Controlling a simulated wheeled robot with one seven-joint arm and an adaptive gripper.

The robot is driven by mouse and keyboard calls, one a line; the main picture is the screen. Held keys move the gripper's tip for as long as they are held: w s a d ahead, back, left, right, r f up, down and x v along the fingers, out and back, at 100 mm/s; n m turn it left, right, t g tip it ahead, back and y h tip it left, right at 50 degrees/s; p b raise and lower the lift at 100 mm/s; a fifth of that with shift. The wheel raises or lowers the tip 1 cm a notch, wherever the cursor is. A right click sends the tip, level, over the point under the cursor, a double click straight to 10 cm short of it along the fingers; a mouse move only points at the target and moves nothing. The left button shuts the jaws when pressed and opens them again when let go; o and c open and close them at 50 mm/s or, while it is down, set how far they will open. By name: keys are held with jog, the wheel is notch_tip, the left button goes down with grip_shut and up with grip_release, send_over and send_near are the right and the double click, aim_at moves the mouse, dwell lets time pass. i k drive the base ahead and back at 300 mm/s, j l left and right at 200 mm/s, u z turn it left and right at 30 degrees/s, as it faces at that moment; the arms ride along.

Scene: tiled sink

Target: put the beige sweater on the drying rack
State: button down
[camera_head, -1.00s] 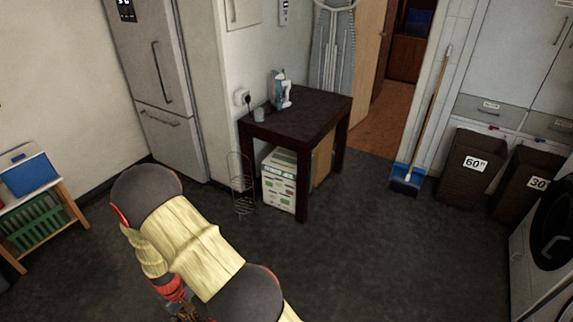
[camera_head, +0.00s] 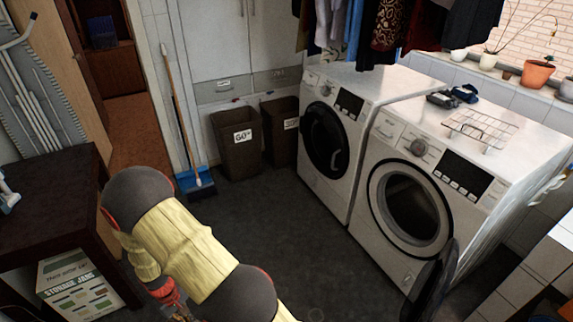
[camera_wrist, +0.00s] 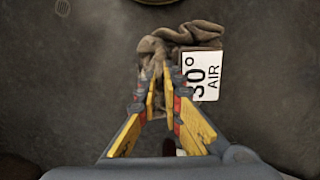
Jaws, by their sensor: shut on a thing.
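In the wrist view my gripper (camera_wrist: 160,88) is shut on the beige sweater (camera_wrist: 195,34), a crumpled brownish-beige cloth bunched at and beyond the fingertips. A white label reading "30° AIR" (camera_wrist: 202,76) shows at its right side. The sweater hangs above the dark floor. In the head view my arm crosses the lower left, and the sweater does not show there. A small wire rack (camera_head: 480,130) lies on top of the right washing machine; I cannot tell whether it is the drying rack. Clothes (camera_head: 390,25) hang at the top, with their support out of view.
Two white front-loading machines (camera_head: 333,125) stand at the right; the nearer one's door (camera_head: 432,285) is open into the room. Two brown bins (camera_head: 236,150) and a broom with a blue dustpan (camera_head: 195,182) stand behind. A dark table (camera_head: 45,215) is at left. The middle floor is clear.

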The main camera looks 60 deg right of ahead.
aim_at(485, 124)
jog(key=i+l+z, duration=0.15)
jog(key=z, duration=0.35)
jog(key=i+z, duration=0.3)
jog(key=z, duration=0.15)
jog(key=i+z, duration=0.25)
jog(key=z, duration=0.25)
jog(key=i+j+z, duration=0.15)
jog(key=z, duration=0.35)
jog(key=i+z, duration=0.2)
jog(key=z, duration=0.3)
jog(key=i+z, duration=0.2)
jog(key=z, duration=0.25)
jog(key=i+j+z, duration=0.15)
jog(key=z, duration=0.35)
jog(key=i+j+z, duration=0.15)
jog(key=z, duration=0.3)
